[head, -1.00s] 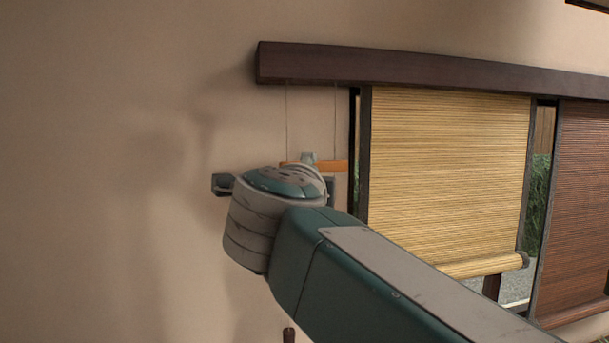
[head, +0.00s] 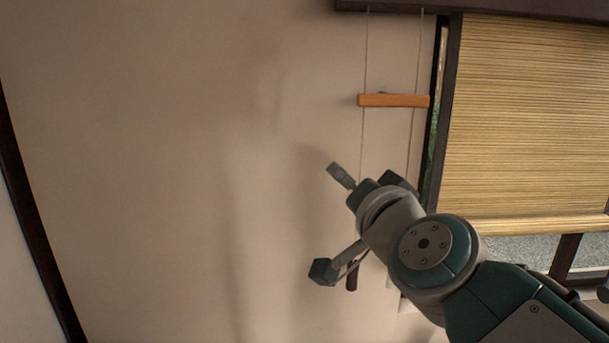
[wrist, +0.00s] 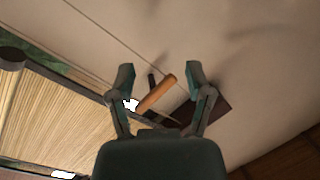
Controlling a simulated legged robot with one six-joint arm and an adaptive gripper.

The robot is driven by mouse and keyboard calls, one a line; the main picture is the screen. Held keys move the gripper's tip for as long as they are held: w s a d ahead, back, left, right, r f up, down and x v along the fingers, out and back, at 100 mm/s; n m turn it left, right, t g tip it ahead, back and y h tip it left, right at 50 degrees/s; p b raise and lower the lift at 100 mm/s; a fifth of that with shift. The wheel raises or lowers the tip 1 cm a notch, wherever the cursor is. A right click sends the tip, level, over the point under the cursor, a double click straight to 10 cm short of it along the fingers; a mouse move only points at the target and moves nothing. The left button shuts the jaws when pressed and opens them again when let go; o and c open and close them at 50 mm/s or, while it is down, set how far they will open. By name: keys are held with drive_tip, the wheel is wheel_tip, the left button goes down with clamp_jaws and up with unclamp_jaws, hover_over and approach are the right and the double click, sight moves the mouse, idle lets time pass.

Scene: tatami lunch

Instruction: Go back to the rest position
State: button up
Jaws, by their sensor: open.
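My gripper (wrist: 159,78) is open, its two fingers spread in the wrist view. In the head view it is in front of the plain wall, raised on my bent arm, and its fingers show only small and partly overlapped. No object is held. An orange wooden bar (head: 393,101) hangs level on two thin cords, above my gripper in the head view and apart from it. In the wrist view the bar (wrist: 157,94) shows beyond and between the fingers, with a gap around it.
A pale bamboo blind (head: 530,120) hangs over the window at the right, its rolled lower edge above an open gap. A dark beam (head: 480,8) runs along the top. A dark handle (head: 352,277) hangs below, partly behind my arm. The wall (head: 170,150) at left is clear.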

drive_tip(key=s+d+f+n+g+h, duration=0.1)
drive_tip(key=s+d+f+n+g, duration=0.1)
drive_tip(key=f, duration=0.7)
drive_tip(key=s+d+f+n+g+h, duration=0.2)
drive_tip(key=s+d+f+g, duration=0.2)
drive_tip(key=s+f, duration=0.4)
drive_tip(key=s+d+f+n+g+h, duration=0.1)
drive_tip(key=s+d+f+g, duration=0.2)
drive_tip(key=f, duration=0.7)
drive_tip(key=s+g, duration=0.2)
drive_tip(key=shift+s+n+g, duration=0.2)
drive_tip(key=shift+n+g, duration=0.1)
drive_tip(key=shift+n, duration=0.1)
drive_tip(key=shift+c, duration=0.6)
drive_tip(key=shift+s, duration=0.1)
